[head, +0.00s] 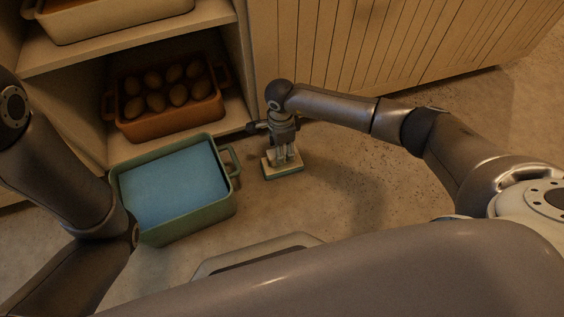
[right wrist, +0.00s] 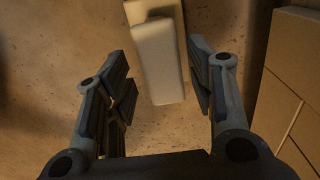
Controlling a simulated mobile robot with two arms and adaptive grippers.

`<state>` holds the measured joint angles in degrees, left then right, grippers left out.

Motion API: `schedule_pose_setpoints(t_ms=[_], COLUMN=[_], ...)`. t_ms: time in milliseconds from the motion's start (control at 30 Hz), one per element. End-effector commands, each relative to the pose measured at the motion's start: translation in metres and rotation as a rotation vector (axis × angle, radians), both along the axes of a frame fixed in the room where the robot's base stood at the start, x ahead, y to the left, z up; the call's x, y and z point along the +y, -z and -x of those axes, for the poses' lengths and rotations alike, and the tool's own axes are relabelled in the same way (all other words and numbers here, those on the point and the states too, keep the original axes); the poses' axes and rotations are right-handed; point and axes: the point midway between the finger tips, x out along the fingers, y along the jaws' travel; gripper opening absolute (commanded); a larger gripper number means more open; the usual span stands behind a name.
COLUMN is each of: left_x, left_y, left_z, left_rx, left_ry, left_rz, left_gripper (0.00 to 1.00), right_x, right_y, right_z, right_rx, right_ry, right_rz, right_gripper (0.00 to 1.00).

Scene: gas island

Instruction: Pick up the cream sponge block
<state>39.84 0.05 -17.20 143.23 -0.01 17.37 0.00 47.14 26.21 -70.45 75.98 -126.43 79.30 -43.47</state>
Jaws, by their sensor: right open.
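The cream sponge block (head: 268,167) lies on the floor, right of the green dish, with a green layer along its lower edge. My right gripper (head: 285,158) points down over it and hides part of its top. In the right wrist view the pale block (right wrist: 158,65) shows between and beyond the open fingers of the right gripper (right wrist: 160,88), with a gap on each side. Whether the fingertips reach down past its top is hard to tell. My left arm shows at the left of the head view, but its gripper is not visible.
A green dish (head: 233,186) with a blue filling stands on the floor to the left. Behind it, an open shelf (head: 118,148) holds an orange dish (head: 160,128) with several brown round items. A slatted wooden front (head: 400,45) runs behind. The floor to the right is clear.

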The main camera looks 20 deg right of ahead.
Motion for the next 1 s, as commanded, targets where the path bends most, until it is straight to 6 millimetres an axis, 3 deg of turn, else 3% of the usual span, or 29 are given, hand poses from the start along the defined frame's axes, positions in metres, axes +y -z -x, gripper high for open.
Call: schedule_pose_setpoints(t_ms=[400,700,1000], left_x=[0.0,0.0,0.0], left_y=[0.043,0.043,0.043], left_z=[0.002,0.002,0.001], left_rx=[-0.005,-0.004,-0.004], left_ry=[0.0,0.0,0.0], left_rz=[-0.001,-0.001,-0.001], left_gripper=[0.4,0.4,0.4], right_x=[-0.003,-0.003,-0.003], right_y=[0.048,0.048,0.048], right_z=[-0.001,-0.001,-0.001], right_rx=[0.002,0.001,0.001], right_ry=[0.001,0.0,0.0], right_rz=[0.0,0.0,0.0], right_gripper=[0.5,0.49,0.1])
